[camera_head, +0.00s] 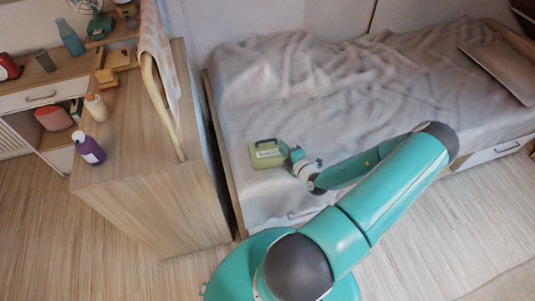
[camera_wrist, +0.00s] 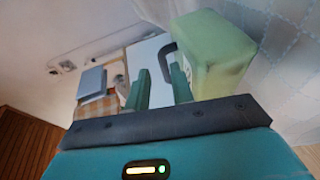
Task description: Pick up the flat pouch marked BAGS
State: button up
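The pouch marked BAGS (camera_head: 268,153) is a green, boxy item with a dark handle and a pale label whose text is too small to read surely. It lies on the grey bed cover near the bed's left front. My gripper (camera_head: 296,158) is right beside its right side. In the wrist view the green pouch (camera_wrist: 212,55) fills the upper right, and its dark handle reaches down behind the right finger. My gripper (camera_wrist: 160,88) has its two teal fingers apart, with a gap between them. I cannot tell whether a finger touches the handle.
The bed (camera_head: 330,75) has a rumpled cover and a flat grey panel (camera_head: 500,70) at far right. A wooden cabinet (camera_head: 150,170) stands left of it, carrying a purple bottle (camera_head: 89,148), a cream bottle (camera_head: 96,108) and a draped cloth (camera_head: 158,50) on a rail.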

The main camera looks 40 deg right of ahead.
aim_at(274, 140)
jog(key=x, duration=0.5)
jog(key=shift+f, duration=0.1)
jog(key=shift+s, duration=0.1)
jog(key=shift+a, duration=0.1)
grip_shut()
